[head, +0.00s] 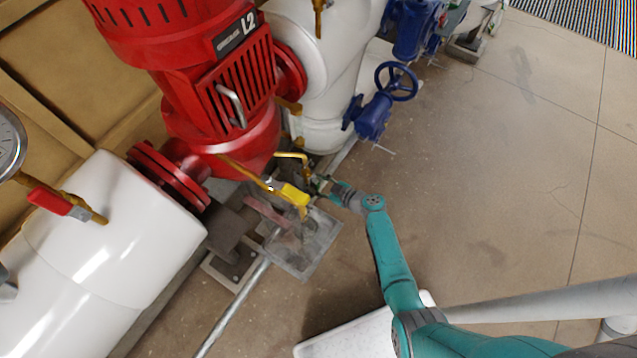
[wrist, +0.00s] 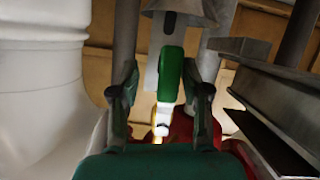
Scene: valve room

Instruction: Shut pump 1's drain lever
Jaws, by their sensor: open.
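A grey metal bar lies beside the green handle. In the head view the green handle is too small to make out clearly. No label naming the drain lever is readable.
The red pump (head: 215,85) bears an "L2" plate. White pipes (head: 90,255) flank it, with a red-handled valve (head: 55,203) at left and a blue handwheel (head: 396,82) at right. A grey drain tray (head: 315,245) lies below. Open floor (head: 490,190) lies to the right.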

